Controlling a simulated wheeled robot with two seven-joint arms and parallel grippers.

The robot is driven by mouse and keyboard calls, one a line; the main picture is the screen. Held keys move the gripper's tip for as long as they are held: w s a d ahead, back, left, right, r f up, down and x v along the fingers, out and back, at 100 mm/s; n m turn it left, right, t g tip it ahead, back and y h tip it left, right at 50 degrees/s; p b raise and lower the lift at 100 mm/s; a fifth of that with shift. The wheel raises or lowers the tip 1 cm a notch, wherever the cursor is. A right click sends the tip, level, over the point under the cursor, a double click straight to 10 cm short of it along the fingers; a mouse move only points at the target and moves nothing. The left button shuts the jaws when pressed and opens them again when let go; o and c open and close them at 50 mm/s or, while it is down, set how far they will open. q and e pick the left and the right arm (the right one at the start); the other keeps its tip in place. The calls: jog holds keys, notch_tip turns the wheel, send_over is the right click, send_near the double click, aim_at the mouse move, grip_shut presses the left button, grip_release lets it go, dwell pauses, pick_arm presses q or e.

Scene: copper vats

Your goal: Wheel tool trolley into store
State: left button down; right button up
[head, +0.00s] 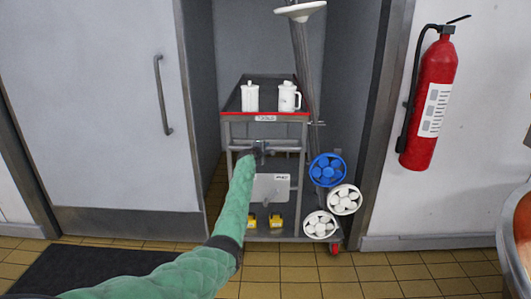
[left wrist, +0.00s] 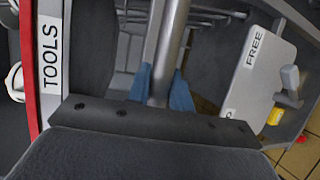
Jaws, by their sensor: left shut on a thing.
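The tool trolley (head: 236,113), grey with a red front edge and a "TOOLS" label, stands in the opening of the grey-walled store (head: 245,35). Two white jugs stand on its top. My left gripper (head: 259,148) is at the trolley's front crossbar (head: 288,149). In the left wrist view its blue fingers (left wrist: 163,88) are shut around the grey bar (left wrist: 172,35). The trolley's red edge (left wrist: 29,60) and a plate reading "FREE" (left wrist: 250,75) also show there. One red caster (head: 335,248) shows at the lower right. My right gripper is out of view.
Round holders with blue (head: 326,170) and white (head: 344,199) ends, and a leaning pole (head: 301,60), crowd the trolley's right side. A grey door (head: 100,100) is left, a red extinguisher (head: 430,95) right. A copper vat (head: 520,240) edges in. The tiled floor in front is mostly clear.

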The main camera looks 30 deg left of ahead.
pick_arm(q)
jog(key=shift+f, duration=0.1)
jog(key=c, duration=1.3)
grip_release()
jog(key=shift+w, duration=0.1)
jog(key=shift+o, duration=0.2)
jog(key=v, duration=0.7)
jog(key=shift+s, duration=0.4)
